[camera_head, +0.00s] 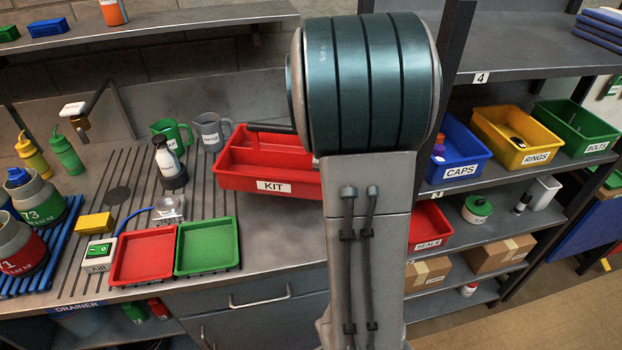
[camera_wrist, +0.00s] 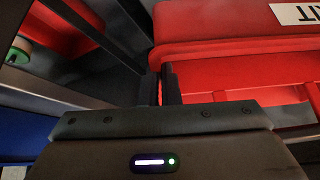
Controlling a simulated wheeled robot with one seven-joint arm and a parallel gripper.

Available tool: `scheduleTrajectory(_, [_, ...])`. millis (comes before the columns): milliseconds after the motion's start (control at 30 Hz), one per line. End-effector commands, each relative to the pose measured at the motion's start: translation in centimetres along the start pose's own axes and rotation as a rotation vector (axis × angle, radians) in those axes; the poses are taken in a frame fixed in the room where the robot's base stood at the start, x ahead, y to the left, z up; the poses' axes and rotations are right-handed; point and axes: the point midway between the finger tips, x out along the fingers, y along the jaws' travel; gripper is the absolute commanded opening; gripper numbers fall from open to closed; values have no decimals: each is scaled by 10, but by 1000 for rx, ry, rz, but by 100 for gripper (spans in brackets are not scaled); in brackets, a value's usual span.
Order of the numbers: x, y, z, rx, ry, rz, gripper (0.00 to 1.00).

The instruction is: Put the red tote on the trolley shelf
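The red tote (camera_head: 268,178), labelled KIT, shows upright at the back of the metal counter, left of my arm; my arm hides its right end. A dark bar runs along its top. In the wrist view the red tote (camera_wrist: 225,22) fills the upper right, with part of its white label. My gripper (camera_wrist: 160,88) is at the tote's left edge there, its two dark fingers close together with a thin red strip between them. I cannot tell whether they press on it. The head view hides the gripper behind my arm. I cannot make out which shelf is the trolley's.
A shelf rack right of my arm holds the blue CAPS bin (camera_head: 461,150), yellow RINGS bin (camera_head: 503,137), green BOLTS bin (camera_head: 577,128) and red SEALS bin (camera_head: 428,226). A red tray (camera_head: 144,255), a green tray (camera_head: 207,246), a bottle (camera_head: 171,168) and jugs stand left of the tote.

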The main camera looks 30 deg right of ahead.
Motion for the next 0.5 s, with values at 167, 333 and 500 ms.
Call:
scheduleTrajectory(167, [25, 7, 14, 11, -4, 8, 0])
scheduleTrajectory(333, [45, 16, 23, 27, 0, 15, 0])
scheduleTrajectory(500, [55, 18, 29, 28, 0, 17, 0])
